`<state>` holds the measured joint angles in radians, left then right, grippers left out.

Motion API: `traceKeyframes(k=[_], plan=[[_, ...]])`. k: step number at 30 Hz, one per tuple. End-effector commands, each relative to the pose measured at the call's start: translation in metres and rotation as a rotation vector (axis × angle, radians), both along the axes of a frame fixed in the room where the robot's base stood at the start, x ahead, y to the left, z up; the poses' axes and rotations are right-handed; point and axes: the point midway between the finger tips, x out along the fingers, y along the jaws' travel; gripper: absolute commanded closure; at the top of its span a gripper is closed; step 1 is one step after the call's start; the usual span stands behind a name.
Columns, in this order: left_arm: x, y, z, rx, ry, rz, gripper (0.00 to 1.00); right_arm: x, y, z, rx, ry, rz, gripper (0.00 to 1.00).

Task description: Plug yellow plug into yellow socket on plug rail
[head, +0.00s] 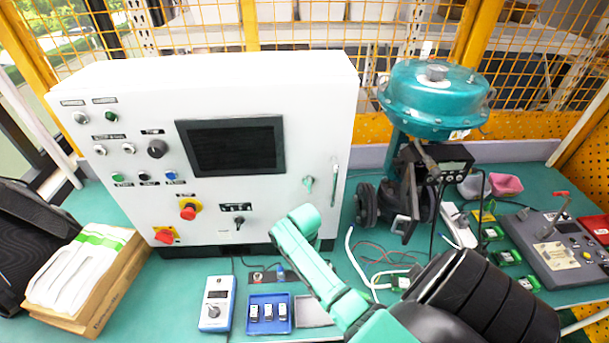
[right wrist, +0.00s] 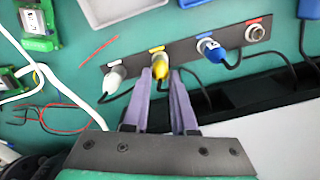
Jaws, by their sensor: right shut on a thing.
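The dark plug rail (right wrist: 185,45) runs across the right wrist view, with white, yellow, blue and red labels along it. The yellow plug (right wrist: 160,64) is at the yellow-labelled position, between the tips of my right gripper (right wrist: 160,78), which is shut on it. Its body covers the socket, so I cannot tell how deep it sits. A white plug (right wrist: 114,78) and a blue plug (right wrist: 212,50) stand at their own labels on either side. The red-labelled socket (right wrist: 256,33) is empty. In the head view, part of the rail (head: 262,277) shows beside my right arm. My left gripper is not in view.
A white control cabinet (head: 215,150) stands behind the rail. A blue tray (head: 269,313) and a blue-edged meter (head: 217,303) are in front. White and red cables (right wrist: 75,97) lie left of the rail in the wrist view. A teal valve actuator (head: 434,100) stands right.

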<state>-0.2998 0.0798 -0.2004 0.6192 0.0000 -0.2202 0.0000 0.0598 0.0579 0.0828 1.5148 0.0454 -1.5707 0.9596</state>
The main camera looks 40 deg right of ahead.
Motion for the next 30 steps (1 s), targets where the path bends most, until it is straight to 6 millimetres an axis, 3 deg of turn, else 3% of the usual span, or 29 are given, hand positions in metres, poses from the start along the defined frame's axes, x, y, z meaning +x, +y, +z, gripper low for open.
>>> traceKeyframes(k=[30], plan=[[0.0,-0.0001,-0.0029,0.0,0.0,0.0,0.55,0.0004,-0.0001,-0.0068,0.0,-0.001,0.0,1.0]])
